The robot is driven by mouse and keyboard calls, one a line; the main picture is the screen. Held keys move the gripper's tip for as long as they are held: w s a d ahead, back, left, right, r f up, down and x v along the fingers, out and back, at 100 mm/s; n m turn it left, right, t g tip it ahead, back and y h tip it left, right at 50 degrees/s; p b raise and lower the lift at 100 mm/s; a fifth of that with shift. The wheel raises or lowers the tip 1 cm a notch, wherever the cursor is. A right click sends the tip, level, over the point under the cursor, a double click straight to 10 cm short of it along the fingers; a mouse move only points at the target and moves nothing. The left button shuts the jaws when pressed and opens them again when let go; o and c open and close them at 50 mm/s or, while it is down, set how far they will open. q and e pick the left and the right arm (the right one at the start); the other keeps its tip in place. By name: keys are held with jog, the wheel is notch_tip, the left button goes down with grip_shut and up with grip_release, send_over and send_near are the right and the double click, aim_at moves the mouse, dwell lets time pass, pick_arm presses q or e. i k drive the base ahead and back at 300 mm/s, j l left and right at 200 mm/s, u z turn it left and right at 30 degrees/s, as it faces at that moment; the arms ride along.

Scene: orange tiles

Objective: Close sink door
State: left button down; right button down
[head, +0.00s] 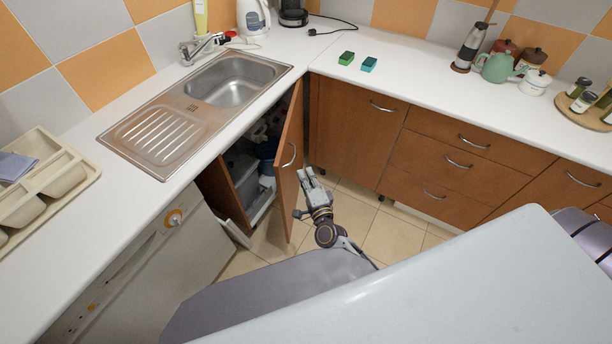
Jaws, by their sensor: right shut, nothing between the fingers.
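The brown wooden sink door (284,182) stands open under the counter below the sink (238,80). It juts out into the room, and its metal handle (289,155) is on the face turned to the right. My right gripper (310,173) is shut and empty, just to the right of the door's free edge and low beside its outer face. I cannot tell whether it touches the door. The cabinet inside is dark, with a blue pot (267,155) and containers partly visible. My left gripper is not in view.
A white dishwasher (150,265) stands left of the open cabinet. Closed wooden drawers (455,160) and a closed cabinet (350,125) line the right. Tiled floor (365,215) is free right of the gripper. Two sponges (346,58) lie on the counter.

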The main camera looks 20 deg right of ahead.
aim_at(289, 159)
jog(key=l, duration=1.5)
jog(key=k, duration=0.05)
